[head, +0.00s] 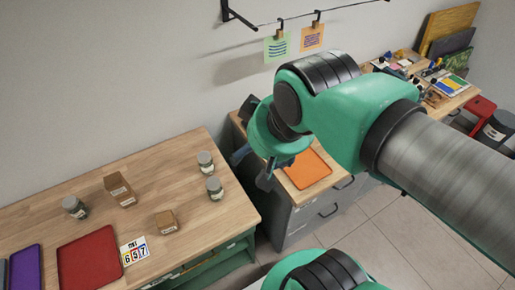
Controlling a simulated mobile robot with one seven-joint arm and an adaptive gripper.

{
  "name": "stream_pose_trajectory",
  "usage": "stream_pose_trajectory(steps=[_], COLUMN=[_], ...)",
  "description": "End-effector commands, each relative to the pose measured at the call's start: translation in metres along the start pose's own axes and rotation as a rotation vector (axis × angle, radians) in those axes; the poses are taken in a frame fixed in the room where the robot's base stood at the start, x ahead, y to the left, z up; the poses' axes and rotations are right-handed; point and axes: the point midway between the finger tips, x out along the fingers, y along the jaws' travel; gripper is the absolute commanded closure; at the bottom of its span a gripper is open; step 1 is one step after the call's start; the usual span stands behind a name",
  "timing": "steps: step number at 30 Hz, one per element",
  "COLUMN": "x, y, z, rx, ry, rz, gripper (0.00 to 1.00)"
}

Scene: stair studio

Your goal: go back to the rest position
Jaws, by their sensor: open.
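My gripper (251,170) hangs at the end of my green and grey arm, near the middle of the head view. It points down and is partly hidden behind my wrist. Its dark fingers are apart, with nothing seen between them. In the picture it overlaps the near left part of a grey cabinet (300,222) with a wooden top. An orange tray (307,169) lies on that top, just right of the fingers. I cannot tell the gripper's exact height above the top.
A wooden workbench (165,170) at left holds several jars and boxes, a red tray (90,258), a purple tray (26,266) and a number card (134,250). Paper notes (277,46) hang on a wall line. A cluttered table stands back right. Tiled floor (430,245) is clear at right.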

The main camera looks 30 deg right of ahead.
Motion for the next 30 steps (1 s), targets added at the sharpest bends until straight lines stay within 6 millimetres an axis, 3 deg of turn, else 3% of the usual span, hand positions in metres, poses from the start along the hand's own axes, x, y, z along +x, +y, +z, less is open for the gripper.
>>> stream_pose_trajectory(steps=[8,21,30], x=[0.001,0.039,0.043], y=[0.000,0.000,0.000], z=[0.000,0.020,0.022], rx=[0.000,0.000,0.000], ry=[0.000,0.000,0.000], rz=[0.000,0.000,0.000], gripper=[0.30,0.30,0.30])
